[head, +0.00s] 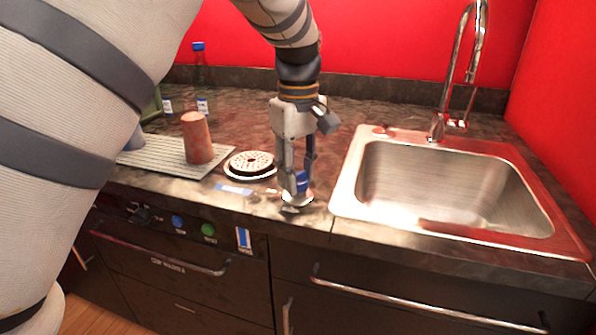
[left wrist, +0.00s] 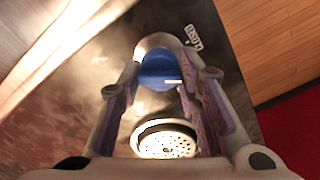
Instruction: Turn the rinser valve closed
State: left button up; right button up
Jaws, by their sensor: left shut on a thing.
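The rinser valve has a blue handle (head: 302,182) on a round metal base (head: 297,202), at the front edge of the counter left of the sink. My left gripper (head: 297,186) points down over it. In the left wrist view the blue handle (left wrist: 160,69) sits between the two fingertips (left wrist: 160,82), and the gripper is shut on it. The fingers hide part of the handle, so its exact turn angle is hard to tell. The round perforated rinser (head: 250,163) lies just left of the valve. My right gripper is not in view.
A sink (head: 450,185) with a tall faucet (head: 462,75) is to the right. A brown cup (head: 197,138) stands on a ribbed drying mat (head: 160,155) at left, with bottles (head: 200,80) behind. A cabinet with handles and colored buttons (head: 208,230) is below the counter.

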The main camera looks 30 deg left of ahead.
pick_arm(q)
jog(key=n, duration=0.6)
jog(key=shift+n, duration=0.3)
dwell(0.4)
jog(key=o, duration=1.1)
jog(key=shift+o, duration=0.2)
notch_tip(320, 180, up, 12)
